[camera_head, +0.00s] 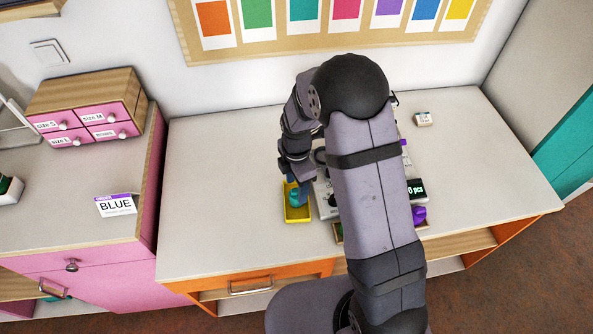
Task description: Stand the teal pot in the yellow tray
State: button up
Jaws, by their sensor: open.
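The teal pot (295,198) shows within the outline of the yellow tray (298,215), near the middle of the table. It looks upright, but its base is hidden, so I cannot tell for sure that it rests on the tray floor. My gripper (292,184) points down right at the top of the pot and is open. Its fingertips are small and dark here, and I cannot tell whether they touch the pot. My arm hides much of the table to the right of the tray.
A grey device (326,200) stands close right of the tray, partly hidden by my arm. A black display (416,189) and a purple object (419,215) show beyond the arm. A small box (423,119) lies at the back right. The table's left part is clear.

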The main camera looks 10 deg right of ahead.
aim_at(296, 190)
notch_tip(296, 190, up, 8)
jog(key=b, duration=0.2)
jog(key=s+d+m, duration=0.3)
jog(key=s+m, duration=0.6)
jog(key=m, duration=0.1)
jog(key=s+d+r+m, duration=0.1)
jog(key=s+d+m, duration=0.2)
jog(key=s+m, duration=0.6)
jog(key=shift+r+m, duration=0.3)
jog(key=shift+m, duration=0.9)
jog(key=shift+o, duration=0.2)
dwell(1.0)
